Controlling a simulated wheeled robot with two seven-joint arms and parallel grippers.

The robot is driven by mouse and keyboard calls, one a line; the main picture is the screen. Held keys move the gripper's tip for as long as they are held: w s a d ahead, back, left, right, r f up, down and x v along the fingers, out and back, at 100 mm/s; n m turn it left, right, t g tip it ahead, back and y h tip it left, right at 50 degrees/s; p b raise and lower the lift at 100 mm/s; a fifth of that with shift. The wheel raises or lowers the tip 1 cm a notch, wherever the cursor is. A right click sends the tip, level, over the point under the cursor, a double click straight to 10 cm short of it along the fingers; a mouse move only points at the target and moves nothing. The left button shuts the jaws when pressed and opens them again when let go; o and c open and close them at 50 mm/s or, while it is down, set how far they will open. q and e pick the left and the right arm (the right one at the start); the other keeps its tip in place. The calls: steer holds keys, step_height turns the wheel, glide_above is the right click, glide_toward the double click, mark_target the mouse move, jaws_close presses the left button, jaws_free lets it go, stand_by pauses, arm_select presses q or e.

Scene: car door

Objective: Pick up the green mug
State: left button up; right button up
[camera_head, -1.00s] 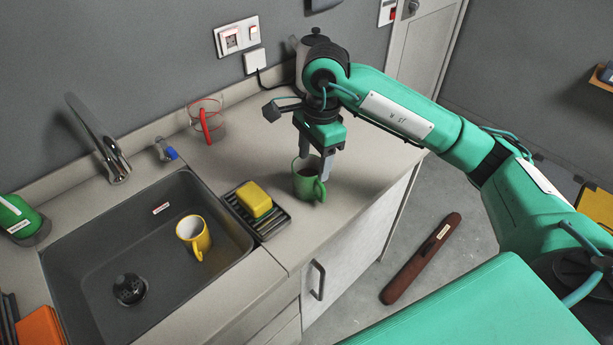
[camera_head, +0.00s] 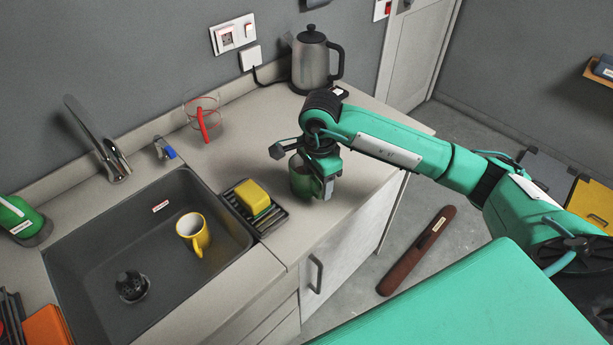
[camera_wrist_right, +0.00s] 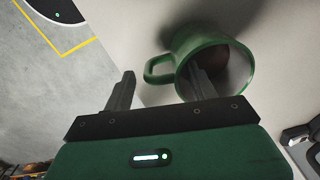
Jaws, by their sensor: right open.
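The green mug (camera_head: 301,184) stands upright on the counter to the right of the sink, partly hidden by my right gripper (camera_head: 317,174). In the wrist view, the mug (camera_wrist_right: 236,58) shows its open rim, with its handle on the left. My right gripper (camera_wrist_right: 162,76) is open, its fingers pointing at the mug. One finger overlaps the mug's opening and seems to be inside it; the other is outside, beyond the handle. The handle and near wall appear between the fingers. I cannot tell whether either finger touches. My left gripper is not in view.
A yellow mug (camera_head: 193,232) stands in the dark sink (camera_head: 85,235). A yellow sponge (camera_head: 252,196) lies on a black rack (camera_head: 268,218) left of the green mug. A kettle (camera_head: 311,65) stands behind my arm, and a red-rimmed glass (camera_head: 203,122) stands near the wall.

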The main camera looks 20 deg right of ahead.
mark_target(318, 191)
steer(key=shift+s+f+p, duration=0.1)
steer(key=shift+f+p, duration=0.6)
steer(key=shift+f, duration=1.4)
steer(key=shift+r, duration=0.1)
jaws_close()
